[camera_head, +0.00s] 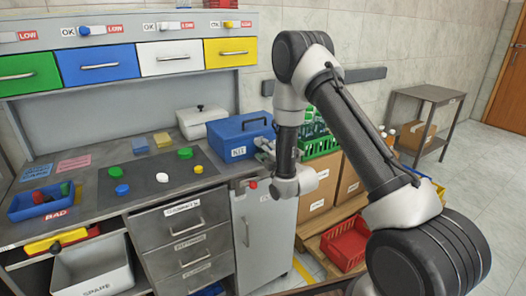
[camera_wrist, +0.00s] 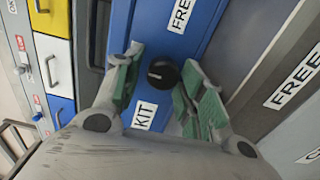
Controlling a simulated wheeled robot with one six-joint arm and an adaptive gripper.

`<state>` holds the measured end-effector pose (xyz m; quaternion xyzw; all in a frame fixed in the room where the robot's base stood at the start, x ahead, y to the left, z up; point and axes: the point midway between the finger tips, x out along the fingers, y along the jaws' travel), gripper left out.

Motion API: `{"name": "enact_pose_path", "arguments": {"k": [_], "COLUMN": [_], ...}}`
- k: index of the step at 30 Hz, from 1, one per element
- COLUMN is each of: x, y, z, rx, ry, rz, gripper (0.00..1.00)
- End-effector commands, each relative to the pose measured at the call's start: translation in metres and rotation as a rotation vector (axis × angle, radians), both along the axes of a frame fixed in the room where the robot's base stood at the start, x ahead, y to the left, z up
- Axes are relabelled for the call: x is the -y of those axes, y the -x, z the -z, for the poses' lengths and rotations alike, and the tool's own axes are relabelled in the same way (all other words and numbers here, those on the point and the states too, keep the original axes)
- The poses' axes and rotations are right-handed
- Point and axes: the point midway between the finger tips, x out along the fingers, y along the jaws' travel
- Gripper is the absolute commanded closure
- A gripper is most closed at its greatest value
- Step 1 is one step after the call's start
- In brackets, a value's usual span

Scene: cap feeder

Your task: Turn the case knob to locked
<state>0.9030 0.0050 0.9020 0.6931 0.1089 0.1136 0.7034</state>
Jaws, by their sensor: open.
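The blue case (camera_head: 238,140) stands on the right end of the bench and carries a KIT label. Its front also shows in the wrist view (camera_wrist: 225,52), with a FREE label (camera_wrist: 182,15). The round black knob (camera_wrist: 163,73) is on this front, and its short white mark lies on its left half. My gripper (camera_wrist: 161,80) is open, with one green-padded finger on each side of the knob. I cannot tell whether the pads touch it. In the head view my gripper (camera_head: 264,150) is at the case's right front, partly behind my arm; the knob is hidden there.
A white lidded box (camera_head: 203,120) stands left of the case. Colored caps lie on the dark mat (camera_head: 150,187) beside a blue bin (camera_head: 40,203). Cartons and a green crate (camera_head: 320,148) stand right of the bench.

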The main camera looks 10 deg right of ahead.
Motion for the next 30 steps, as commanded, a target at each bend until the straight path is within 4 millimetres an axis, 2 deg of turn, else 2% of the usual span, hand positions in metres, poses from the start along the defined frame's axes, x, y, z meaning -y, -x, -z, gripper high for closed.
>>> {"name": "enact_pose_path", "arguments": {"k": [5,12,18,30], "x": [0.005,0.017,0.023,0.025], "y": [0.013,0.051,0.072,0.077], "z": [0.005,0.004,0.002,0.0], "rx": [-0.012,-0.013,-0.006,-0.001], "ry": [0.004,0.003,0.002,-0.002], "rz": [0.002,0.002,0.0,0.0], "gripper": [0.49,0.49,0.49,0.49]}}
